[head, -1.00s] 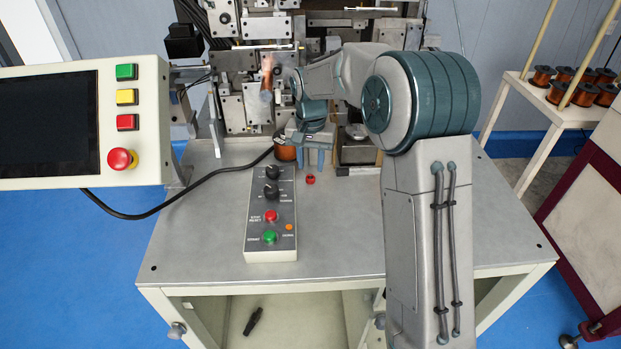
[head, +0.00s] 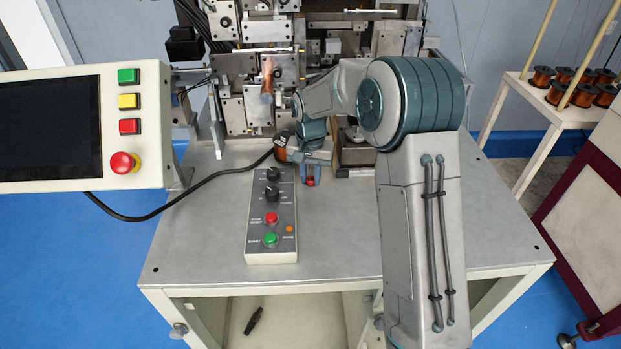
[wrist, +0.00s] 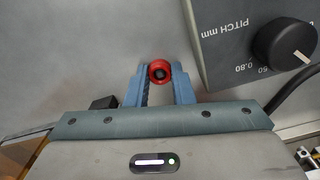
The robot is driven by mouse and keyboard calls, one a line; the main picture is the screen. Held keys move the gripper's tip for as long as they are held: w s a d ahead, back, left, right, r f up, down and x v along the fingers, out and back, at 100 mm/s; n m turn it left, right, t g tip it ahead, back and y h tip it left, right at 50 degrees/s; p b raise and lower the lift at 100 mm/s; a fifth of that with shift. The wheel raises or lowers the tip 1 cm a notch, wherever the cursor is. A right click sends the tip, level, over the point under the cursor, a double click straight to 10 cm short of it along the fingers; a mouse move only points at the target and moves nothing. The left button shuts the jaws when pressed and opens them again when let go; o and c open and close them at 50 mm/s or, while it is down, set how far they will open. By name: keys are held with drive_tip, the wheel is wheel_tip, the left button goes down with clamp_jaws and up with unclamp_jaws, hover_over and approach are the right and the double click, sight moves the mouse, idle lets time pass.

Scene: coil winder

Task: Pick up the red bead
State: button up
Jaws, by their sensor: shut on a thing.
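The red bead (head: 310,181) is on the grey metal table top, right of the control box. It shows as a red ring with a dark middle in the wrist view (wrist: 160,72). My gripper (head: 310,178) is down at the table, with its blue fingers on either side of the bead. In the wrist view, my gripper (wrist: 160,76) is shut on the bead between its fingertips. I cannot tell whether the bead is clear of the table.
The control box (head: 270,215) with knobs and buttons stands close to the left of my gripper; its corner shows in the wrist view (wrist: 225,70). The winder machine (head: 260,80) rises behind. A copper coil (head: 282,154) is close behind. The front right table top (head: 345,230) is clear.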

sight(308, 180)
drive_tip(key=shift+r, duration=0.15)
drive_tip(key=shift+r, duration=0.25)
drive_tip(key=r, duration=0.1)
drive_tip(key=r+b, duration=0.1)
drive_tip(key=r, duration=0.1)
drive_tip(key=shift+s+a+r, duration=0.3)
drive_tip(key=shift+a+r, duration=0.05)
drive_tip(key=shift+a, duration=0.05)
drive_tip(key=s+a+r, duration=0.2)
drive_tip(key=s+a+r+b, duration=0.1)
drive_tip(key=s+a+r, duration=0.1)
drive_tip(key=s+a, duration=0.1)
drive_tip(key=s+a+r+b, duration=0.1)
drive_tip(key=s+a+r, duration=0.1)
drive_tip(key=shift+s+a+r, duration=0.25)
drive_tip(key=shift+s+a, duration=0.05)
